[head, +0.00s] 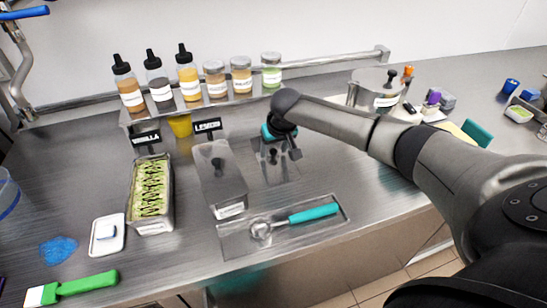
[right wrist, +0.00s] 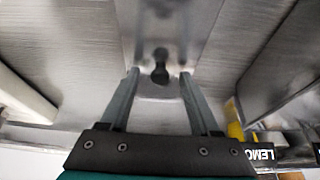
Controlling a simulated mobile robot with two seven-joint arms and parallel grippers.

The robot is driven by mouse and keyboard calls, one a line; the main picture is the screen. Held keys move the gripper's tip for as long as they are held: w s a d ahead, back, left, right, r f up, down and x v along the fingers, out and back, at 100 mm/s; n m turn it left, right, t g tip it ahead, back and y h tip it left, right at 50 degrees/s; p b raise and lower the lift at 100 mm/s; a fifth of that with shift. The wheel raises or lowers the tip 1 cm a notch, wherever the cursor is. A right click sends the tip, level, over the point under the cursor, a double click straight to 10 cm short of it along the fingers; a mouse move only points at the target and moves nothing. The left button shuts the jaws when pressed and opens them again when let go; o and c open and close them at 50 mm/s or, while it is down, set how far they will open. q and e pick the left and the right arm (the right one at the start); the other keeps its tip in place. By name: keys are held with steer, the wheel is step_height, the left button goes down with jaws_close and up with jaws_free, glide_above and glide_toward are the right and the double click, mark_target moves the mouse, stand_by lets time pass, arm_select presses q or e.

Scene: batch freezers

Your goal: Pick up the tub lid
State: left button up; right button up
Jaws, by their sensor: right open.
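A flat steel tub lid (head: 281,177) with a dark knob lies right of the lemon tub, partly hidden under my right gripper. In the right wrist view the dark knob (right wrist: 160,74) shows between the fingertips, with the steel surface around it. My right gripper (head: 283,155) is above this lid with its fingers pointing down. In the right wrist view the right gripper (right wrist: 159,75) is open, one finger on each side of the knob. I cannot tell whether the fingers touch it. My left gripper is out of view.
The covered lemon tub (head: 223,185) stands close to the left of the gripper. An open tub of green ice cream (head: 150,190) stands farther left. A scoop (head: 300,216) lies on a tray in front. A rack of bottles and jars (head: 300,92) runs behind.

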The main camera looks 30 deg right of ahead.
steer(key=shift+c, duration=0.3)
jaws_close()
steer(key=shift+r, duration=0.1)
